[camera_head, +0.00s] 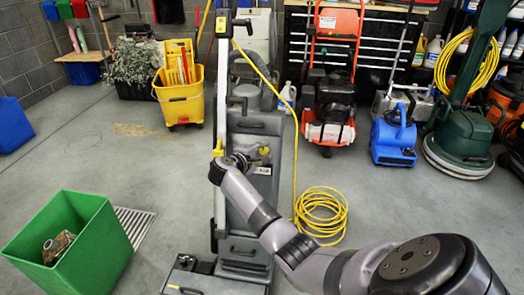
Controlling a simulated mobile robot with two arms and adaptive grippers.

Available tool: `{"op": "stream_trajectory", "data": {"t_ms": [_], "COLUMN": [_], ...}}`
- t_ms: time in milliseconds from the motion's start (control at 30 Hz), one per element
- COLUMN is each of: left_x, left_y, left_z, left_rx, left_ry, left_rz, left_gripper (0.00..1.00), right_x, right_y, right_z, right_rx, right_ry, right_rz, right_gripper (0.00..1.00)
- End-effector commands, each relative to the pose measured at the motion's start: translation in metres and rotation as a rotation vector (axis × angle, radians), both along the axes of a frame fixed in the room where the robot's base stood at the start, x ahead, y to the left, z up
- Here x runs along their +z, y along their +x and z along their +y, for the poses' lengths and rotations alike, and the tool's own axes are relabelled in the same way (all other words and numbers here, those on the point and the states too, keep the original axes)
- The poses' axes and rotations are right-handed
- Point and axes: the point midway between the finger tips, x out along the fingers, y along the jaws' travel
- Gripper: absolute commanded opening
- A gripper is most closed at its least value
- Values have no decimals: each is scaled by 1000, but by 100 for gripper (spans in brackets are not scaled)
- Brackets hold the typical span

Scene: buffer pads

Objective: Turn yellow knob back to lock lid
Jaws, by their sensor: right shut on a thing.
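The tall grey floor machine (262,185) stands upright in the middle of the view, with a light upright pole along its left side. My right arm comes in from the lower right and bends at the machine's left edge. My right gripper (258,157) lies against the machine's front and is shut on the small yellow knob (264,150), which is mostly hidden by the fingers. Another small yellow part (218,149) shows on the pole to the left. The lid panel (258,123) just above looks closed. My left gripper is out of view.
A green bin (92,222) with an object inside stands at lower left by a floor grate. A yellow cord (320,212) is coiled on the floor right of the machine. A yellow mop bucket (180,98), a red machine (330,110) and a blue blower (393,137) stand behind.

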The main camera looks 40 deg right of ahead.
Motion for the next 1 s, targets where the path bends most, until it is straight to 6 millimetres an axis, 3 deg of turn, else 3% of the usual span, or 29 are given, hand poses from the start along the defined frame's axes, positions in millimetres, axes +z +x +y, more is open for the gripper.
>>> {"op": "stream_trajectory", "data": {"t_ms": [733, 767, 1000], "left_x": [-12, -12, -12], "left_y": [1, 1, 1], "left_z": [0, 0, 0], "left_rx": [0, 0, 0], "left_ry": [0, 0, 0], "left_rz": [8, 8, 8], "left_gripper": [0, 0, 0], "right_x": [-2, -2, -1], "right_y": [-1, -1, -1], "right_z": [0, 0, 0], "right_rx": [-32, -31, -30], "right_ry": [53, 53, 51], "right_rz": [-61, -60, -61], "right_gripper": [0, 29, 45]}}
